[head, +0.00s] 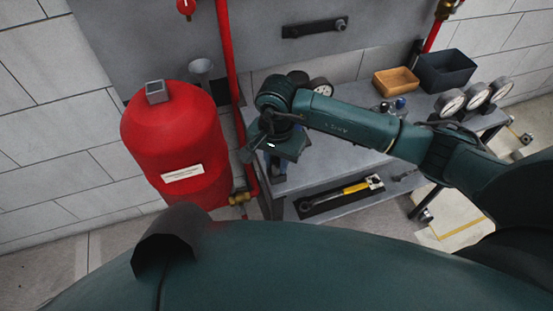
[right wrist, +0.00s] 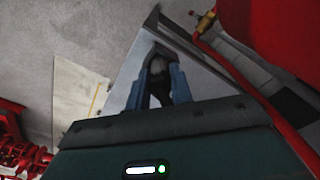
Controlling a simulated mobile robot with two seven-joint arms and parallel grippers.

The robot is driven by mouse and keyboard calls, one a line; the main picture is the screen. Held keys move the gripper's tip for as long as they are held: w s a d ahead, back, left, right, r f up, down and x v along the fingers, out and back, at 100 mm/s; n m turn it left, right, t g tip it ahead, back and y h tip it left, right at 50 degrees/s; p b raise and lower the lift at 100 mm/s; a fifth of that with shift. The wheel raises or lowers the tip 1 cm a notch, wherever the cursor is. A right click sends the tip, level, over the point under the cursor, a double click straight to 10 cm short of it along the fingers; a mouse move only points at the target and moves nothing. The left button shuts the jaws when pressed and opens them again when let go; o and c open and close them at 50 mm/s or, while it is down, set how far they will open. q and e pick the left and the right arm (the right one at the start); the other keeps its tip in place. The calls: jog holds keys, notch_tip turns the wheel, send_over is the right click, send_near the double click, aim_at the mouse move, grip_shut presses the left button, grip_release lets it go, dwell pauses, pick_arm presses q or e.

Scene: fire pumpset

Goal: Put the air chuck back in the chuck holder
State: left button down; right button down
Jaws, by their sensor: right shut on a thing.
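My right gripper (head: 275,168) is over the left end of the grey workbench (head: 330,150), beside the red tank (head: 172,140). In the right wrist view its blue fingers (right wrist: 158,85) are shut on a small grey and dark thing (right wrist: 158,66), likely the air chuck. The fingers and my wrist hide most of it, so its shape is unclear. I cannot clearly identify the chuck holder. A dark bar-shaped bracket (head: 315,28) with a round metal piece at its right end is on the grey wall panel. My left gripper is not in view.
A red pipe (head: 228,60) runs down between tank and bench. Gauges (head: 475,96), a tan tray (head: 396,80) and a dark bin (head: 447,70) stand on the bench's right side. A yellow-handled wrench (head: 357,187) lies on the lower shelf. A grey funnel-like piece (head: 201,67) is behind the tank.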

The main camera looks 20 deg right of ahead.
jog(key=c, duration=1.2)
grip_release()
jog(key=shift+c, duration=0.2)
